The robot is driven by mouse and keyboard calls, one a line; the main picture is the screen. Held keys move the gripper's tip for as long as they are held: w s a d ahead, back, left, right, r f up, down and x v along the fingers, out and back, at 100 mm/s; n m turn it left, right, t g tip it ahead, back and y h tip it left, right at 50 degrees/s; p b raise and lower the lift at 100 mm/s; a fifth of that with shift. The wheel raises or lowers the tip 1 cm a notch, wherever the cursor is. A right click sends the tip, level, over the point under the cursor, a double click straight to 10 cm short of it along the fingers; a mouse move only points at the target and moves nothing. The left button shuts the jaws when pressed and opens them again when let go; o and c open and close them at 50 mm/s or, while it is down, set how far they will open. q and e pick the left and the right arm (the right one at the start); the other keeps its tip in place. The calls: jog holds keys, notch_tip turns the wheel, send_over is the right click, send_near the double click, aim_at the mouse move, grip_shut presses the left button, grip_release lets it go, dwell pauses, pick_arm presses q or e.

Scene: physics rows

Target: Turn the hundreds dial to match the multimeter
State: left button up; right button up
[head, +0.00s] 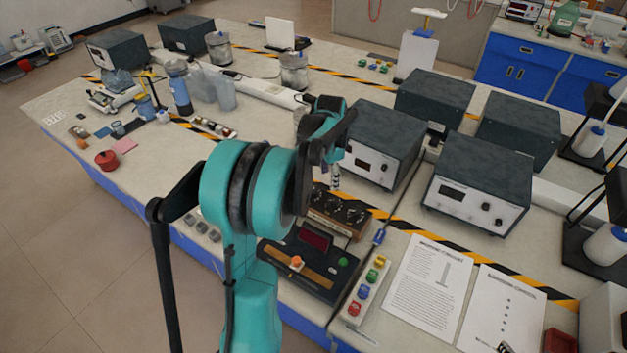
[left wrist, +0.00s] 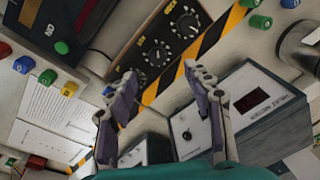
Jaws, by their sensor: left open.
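The dial box (head: 338,212) is a brown wooden case with a black panel and a row of knobs, on the bench in the head view. Its dials (left wrist: 157,53) show in the left wrist view; their pointer settings are too small to read, and I cannot tell which is the hundreds dial. A grey box (left wrist: 258,108) with a dark red-tinted display seems to be the multimeter; its reading is unreadable. My left gripper (left wrist: 160,72) is open and empty, above the dial box and apart from it. A small dark tip at the head view's lower edge may be my right gripper (head: 505,348).
A black panel with a red display (head: 315,237) lies in front of the dial box. A strip of coloured buttons (head: 367,286) and printed sheets (head: 433,284) lie to the right. Several dark instrument boxes (head: 476,190) stand behind and to the right.

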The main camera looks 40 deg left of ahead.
pick_arm(q)
jog(key=m+g+p, duration=0.1)
send_near(313, 190)
jog(key=shift+w+f+h, duration=0.1)
jog(key=shift+w+h, duration=0.05)
jog(key=shift+h, duration=0.15)
jog(key=shift+a+f, duration=0.25)
jog(key=shift+f, duration=0.05)
notch_tip(313, 190, down, 8)
jog(key=shift+a+r+b, duration=0.1)
jog(key=shift+b, duration=0.65)
jog(key=c, duration=1.2)
pick_arm(e)
jog(key=shift+a+r, duration=0.1)
jog(key=shift+r, duration=0.05)
